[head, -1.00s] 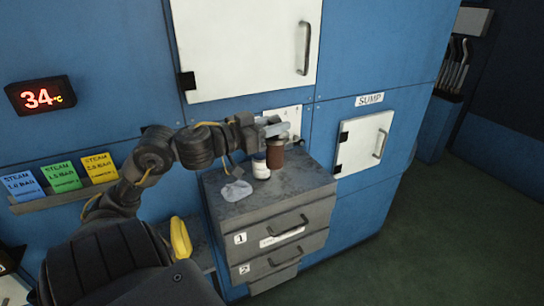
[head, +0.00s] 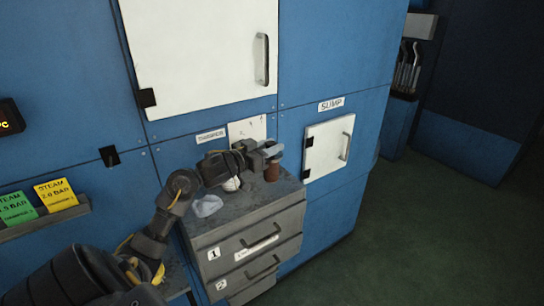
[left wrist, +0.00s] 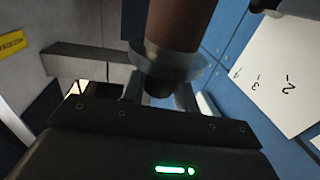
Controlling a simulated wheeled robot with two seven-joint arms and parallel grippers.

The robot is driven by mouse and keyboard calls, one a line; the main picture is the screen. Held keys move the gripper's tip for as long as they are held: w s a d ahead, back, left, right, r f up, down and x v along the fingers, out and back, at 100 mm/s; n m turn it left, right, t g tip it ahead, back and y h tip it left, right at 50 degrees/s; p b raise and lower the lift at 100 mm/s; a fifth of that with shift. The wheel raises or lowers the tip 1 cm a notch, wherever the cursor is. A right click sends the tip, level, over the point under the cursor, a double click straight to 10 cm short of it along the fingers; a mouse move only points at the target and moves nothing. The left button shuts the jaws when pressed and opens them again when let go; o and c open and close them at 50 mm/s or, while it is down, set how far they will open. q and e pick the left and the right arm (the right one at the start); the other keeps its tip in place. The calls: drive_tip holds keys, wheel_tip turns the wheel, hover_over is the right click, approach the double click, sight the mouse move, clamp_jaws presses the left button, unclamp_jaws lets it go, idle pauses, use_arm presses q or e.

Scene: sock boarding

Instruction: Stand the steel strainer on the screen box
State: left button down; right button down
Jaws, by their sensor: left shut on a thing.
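I cannot make out a steel strainer or a screen box by name in either view. My left gripper (head: 274,150) is over the right rear part of the grey drawer cabinet's top (head: 245,208). It is shut on the dark neck end of a brown bottle (head: 272,171), which hangs upright below it. In the left wrist view the bottle's brown body (left wrist: 181,22) shows with a grey collar between the fingers. Whether its base touches the cabinet top I cannot tell. My right gripper is not in view.
A white jar (head: 232,184), partly behind my left arm, and a crumpled grey cloth (head: 207,206) are on the cabinet top. A blue wall with a sump hatch (head: 326,147) stands behind. The cabinet top's front is clear.

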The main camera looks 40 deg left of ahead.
use_arm(q)
drive_tip(key=shift+w+f, duration=0.15)
drive_tip(key=shift+w, duration=0.05)
wheel_tip(320, 180, down, 2)
drive_tip(key=shift+w+f+p, duration=0.1)
drive_tip(key=shift+w+p, duration=0.05)
drive_tip(key=shift+p, duration=0.3)
drive_tip(key=shift+f, duration=0.55)
drive_tip(key=c, duration=1.5)
unclamp_jaws()
drive_tip(key=shift+f, duration=0.2)
drive_tip(key=o, duration=0.4)
drive_tip(key=shift+r, duration=0.2)
